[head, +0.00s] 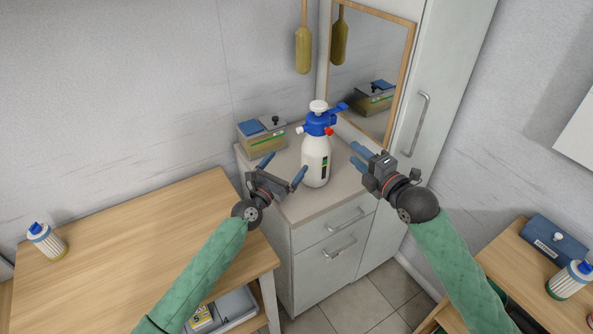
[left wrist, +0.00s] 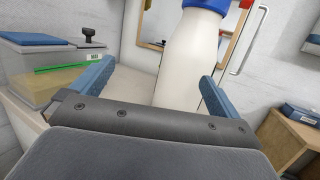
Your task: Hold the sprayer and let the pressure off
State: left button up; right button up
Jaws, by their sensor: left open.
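The sprayer (head: 315,158) stands upright on the grey cabinet top. It has a white bottle, a blue head, a white pump knob on top and a red part on the head. My left gripper (head: 283,166) is open just left of and in front of the bottle. In the left wrist view the sprayer's bottle (left wrist: 188,62) shows ahead, between the two blue fingers and beyond them. My right gripper (head: 358,157) is to the right of the sprayer, apart from it. Its fingers point toward the bottle, and a gap shows between them.
A clear box with a blue item on its lid (head: 263,135) sits behind left on the cabinet (head: 315,207). A mirror (head: 370,70) leans behind. A wooden table (head: 120,240) with a white bottle (head: 46,241) is at left. A blue case (head: 556,240) lies at right.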

aim_at(315, 159)
pick_arm(q)
jog(key=a+n, duration=0.1)
jog(key=w+a+n, duration=0.1)
jog(key=a, duration=0.1)
jog(key=a+n+y, duration=0.1)
jog(key=n, duration=0.1)
jog(key=shift+w+a+f+t, duration=0.15)
jog(key=shift+w+f+t, duration=0.1)
jog(key=shift+w+t, duration=0.1)
jog(key=shift+w, duration=0.15)
jog(key=d+m+g+h, duration=0.1)
jog(key=d+m, duration=0.1)
jog(key=s+d+m+g+h, duration=0.1)
jog(key=d+m+g, duration=0.1)
jog(key=d+f+m+g+h, duration=0.1)
jog(key=d+m+g, duration=0.1)
jog(key=shift+s+d, duration=0.25)
jog(key=shift+d, duration=0.1)
jog(key=shift+s+d+f+m+g+h, duration=0.15)
jog(key=shift+d+m+g+h, duration=0.3)
jog(key=shift+d+m, duration=0.1)
jog(key=shift+x, duration=3.9)
jog(key=shift+c, duration=0.4)
jog(key=c, duration=1.3)
